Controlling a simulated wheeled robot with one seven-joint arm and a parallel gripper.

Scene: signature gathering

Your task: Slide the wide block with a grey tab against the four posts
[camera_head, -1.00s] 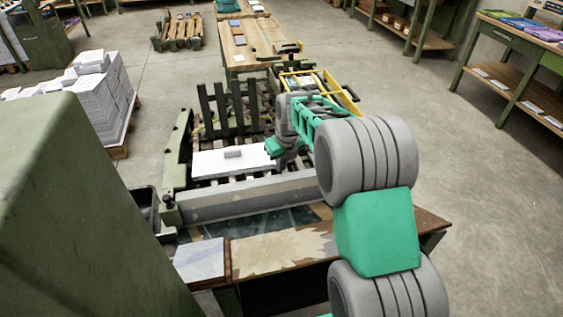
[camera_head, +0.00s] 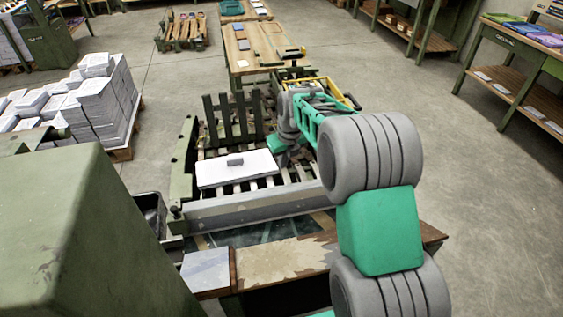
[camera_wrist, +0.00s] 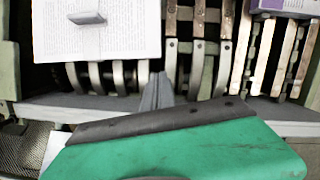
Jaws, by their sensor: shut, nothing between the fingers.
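The wide block (camera_head: 215,176) is a flat white slab with a small grey tab (camera_head: 235,160) standing up from its top. It lies on a slatted bed, in front of the dark green upright posts (camera_head: 229,116). A narrow strip of slats seems to show between block and posts. My gripper (camera_head: 279,146) is at the block's right end. In the wrist view, the block (camera_wrist: 120,40) is at upper left with printed lines on top and its tab (camera_wrist: 87,18). My gripper (camera_wrist: 157,84) is shut and empty near the block's right corner; contact is unclear. The posts are outside the wrist view.
A thick grey bar (camera_head: 255,209) edges the bed's near side, and a green frame (camera_head: 182,170) its left. A yellow-edged tray (camera_head: 325,84) lies behind my arm. A worn bench (camera_head: 285,257) is in front. Paper stacks (camera_head: 103,105) stand left; the floor at right is clear.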

